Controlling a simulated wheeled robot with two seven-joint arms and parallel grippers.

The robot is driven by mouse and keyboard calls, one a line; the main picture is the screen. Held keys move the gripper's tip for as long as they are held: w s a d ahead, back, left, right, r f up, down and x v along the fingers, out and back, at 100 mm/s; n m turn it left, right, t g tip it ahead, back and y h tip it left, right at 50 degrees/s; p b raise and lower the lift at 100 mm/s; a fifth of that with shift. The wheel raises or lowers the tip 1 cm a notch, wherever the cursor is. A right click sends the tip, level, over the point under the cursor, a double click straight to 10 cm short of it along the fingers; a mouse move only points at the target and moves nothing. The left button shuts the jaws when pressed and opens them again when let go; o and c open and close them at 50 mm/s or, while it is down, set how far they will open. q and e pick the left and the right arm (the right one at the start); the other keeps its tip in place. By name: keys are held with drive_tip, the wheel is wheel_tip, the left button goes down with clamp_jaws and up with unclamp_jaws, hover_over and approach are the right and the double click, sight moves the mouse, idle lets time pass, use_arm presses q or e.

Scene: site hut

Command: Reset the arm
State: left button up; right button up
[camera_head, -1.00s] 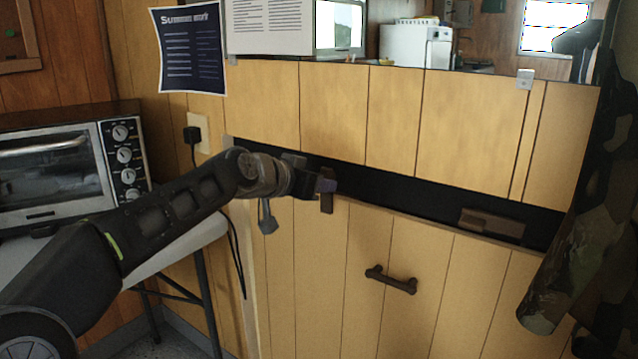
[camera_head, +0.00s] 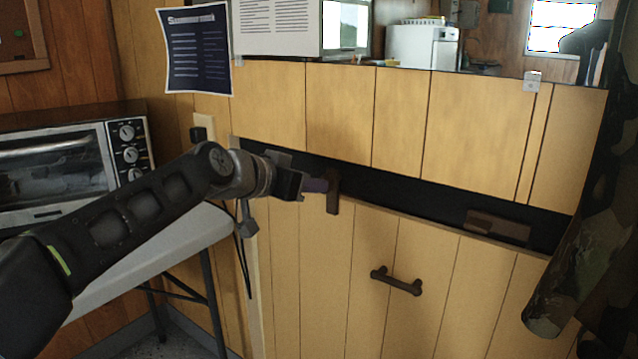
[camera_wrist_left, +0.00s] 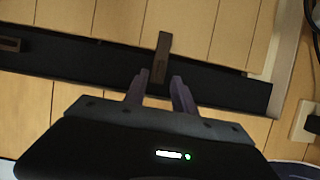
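My left arm comes in from the left in the head view. Its gripper (camera_head: 316,185) is just left of a brown upright latch piece (camera_head: 333,191) on the black strip of the wood-panelled wall. In the left wrist view the two purple-grey fingers (camera_wrist_left: 157,88) are apart with nothing between their tips. The latch piece (camera_wrist_left: 161,58) lies just beyond them, roughly in line with the gap. Whether the fingertips touch it is hard to tell. My right gripper is not in either view.
A toaster oven (camera_head: 60,165) stands on a table (camera_head: 150,262) at the left. A brown handle (camera_head: 396,281) and a brown block (camera_head: 497,226) sit on the panelling. A camouflage cloth (camera_head: 570,285) hangs at the right. A window-like opening shows a white fridge (camera_head: 422,46).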

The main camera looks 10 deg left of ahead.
use_arm(q)
drive_tip(key=shift+v, duration=0.8)
drive_tip(key=shift+f, duration=0.1)
